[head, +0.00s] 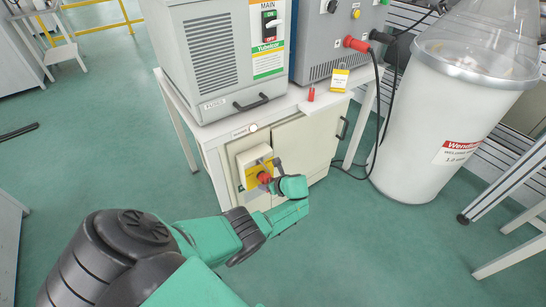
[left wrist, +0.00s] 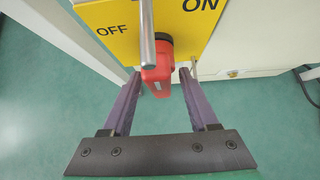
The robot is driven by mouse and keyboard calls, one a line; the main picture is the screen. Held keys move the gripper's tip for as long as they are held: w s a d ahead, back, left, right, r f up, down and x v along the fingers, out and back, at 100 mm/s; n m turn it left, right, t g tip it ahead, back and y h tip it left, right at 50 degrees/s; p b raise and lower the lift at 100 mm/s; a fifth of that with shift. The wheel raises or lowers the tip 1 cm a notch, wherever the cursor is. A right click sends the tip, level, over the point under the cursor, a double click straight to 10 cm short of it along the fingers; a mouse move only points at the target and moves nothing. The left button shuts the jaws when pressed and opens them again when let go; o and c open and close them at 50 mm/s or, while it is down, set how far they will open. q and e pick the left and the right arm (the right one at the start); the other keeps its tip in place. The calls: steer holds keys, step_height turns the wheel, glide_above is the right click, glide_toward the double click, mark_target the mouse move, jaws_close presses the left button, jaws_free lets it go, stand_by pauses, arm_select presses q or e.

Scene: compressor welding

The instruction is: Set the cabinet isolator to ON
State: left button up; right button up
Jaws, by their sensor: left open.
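The cabinet isolator is a yellow plate with a red handle (head: 264,177) on the front of the low cream cabinet (head: 305,145). In the left wrist view the yellow plate (left wrist: 112,14) reads OFF at left and ON at upper right. The red handle (left wrist: 157,75) lies between them, its near end toward my gripper. My left gripper (head: 276,174) is at the isolator, open, with one finger on each side of the handle (left wrist: 160,74). Gaps show beside the handle, so it is not gripped. A grey metal bar (left wrist: 147,30) partly covers the handle. My right gripper is not in view.
A grey machine (head: 208,50) with a MAIN switch (head: 269,25) stands on the cabinet top. A small red item (head: 311,94) and a yellow tag (head: 339,80) are at its front edge. A large white drum (head: 420,130) stands right, with cables beside it.

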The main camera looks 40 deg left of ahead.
arm_select(q)
steer(key=p+v, duration=0.6)
steer(key=v, duration=0.8)
steer(key=shift+p, duration=0.4)
steer(key=shift+s+f, duration=0.1)
steer(key=s+d+f+n+g+h+p, duration=0.15)
steer(key=s+f+n+h+p, duration=0.45)
steer(key=s+f, duration=1)
steer(key=s+d+f+n+h, duration=0.1)
steer(key=s+f+n, duration=0.1)
steer(key=s+n, duration=0.4)
steer(key=s+f+n+h, duration=0.1)
steer(key=s+f+n, duration=0.2)
steer(key=s+n, duration=0.4)
steer(key=s, duration=0.8)
steer(key=shift+d+f+h, duration=0.25)
steer(key=shift+d+h, duration=0.05)
steer(key=shift+d, duration=0.05)
